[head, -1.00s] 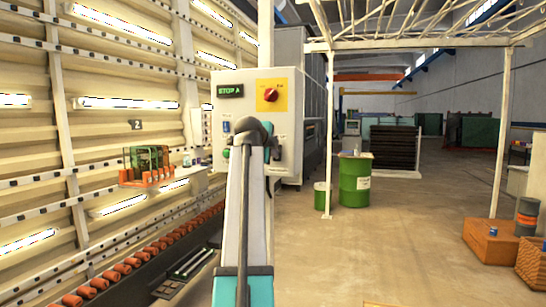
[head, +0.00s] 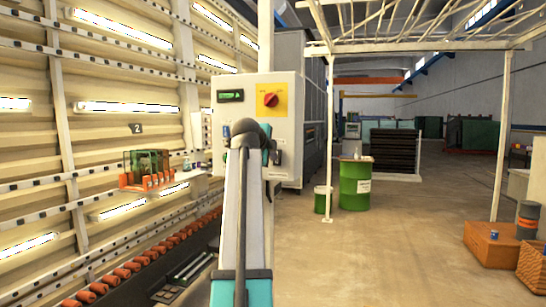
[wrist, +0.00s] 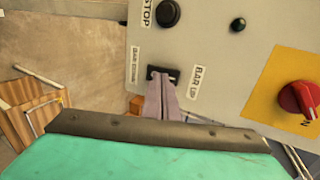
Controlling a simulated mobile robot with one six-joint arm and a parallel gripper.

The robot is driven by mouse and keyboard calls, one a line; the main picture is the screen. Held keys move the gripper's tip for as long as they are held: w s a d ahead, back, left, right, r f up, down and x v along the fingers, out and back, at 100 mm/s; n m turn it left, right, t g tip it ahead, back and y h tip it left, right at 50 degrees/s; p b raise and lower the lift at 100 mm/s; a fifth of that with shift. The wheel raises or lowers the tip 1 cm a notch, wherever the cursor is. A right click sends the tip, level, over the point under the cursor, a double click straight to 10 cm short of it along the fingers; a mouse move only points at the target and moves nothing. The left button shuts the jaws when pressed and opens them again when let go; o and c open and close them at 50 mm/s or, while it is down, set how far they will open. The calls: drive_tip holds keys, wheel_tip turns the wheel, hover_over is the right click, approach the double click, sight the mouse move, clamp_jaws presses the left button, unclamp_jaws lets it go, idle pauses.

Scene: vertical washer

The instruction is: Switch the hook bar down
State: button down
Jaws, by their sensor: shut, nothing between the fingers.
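The control panel (head: 285,90) is a light grey box with a green display (head: 230,95) and a red knob on a yellow plate (head: 270,99). In the wrist view, a small black switch (wrist: 175,74) sits between the labels "BAR DOWN" and "BAR UP" (wrist: 194,82). My gripper (wrist: 158,76) is shut and empty, with its narrow fingertips overlapping the switch in the picture. I cannot tell whether they touch it. In the head view my arm hides the gripper and the panel's lower middle. I cannot pick out the hook bar itself.
A dark round button (wrist: 168,13) and a smaller black one (wrist: 238,24) are near the switch. The red knob (wrist: 297,98) is at the right. A washer frame with orange rollers (head: 130,268) runs along the left. A green barrel (head: 354,185) stands beyond; the floor at centre right is clear.

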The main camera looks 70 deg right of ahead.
drive_tip(key=b+v, duration=0.2)
drive_tip(key=v, duration=1)
drive_tip(key=shift+r, duration=0.2)
drive_tip(key=shift+a, duration=0.1)
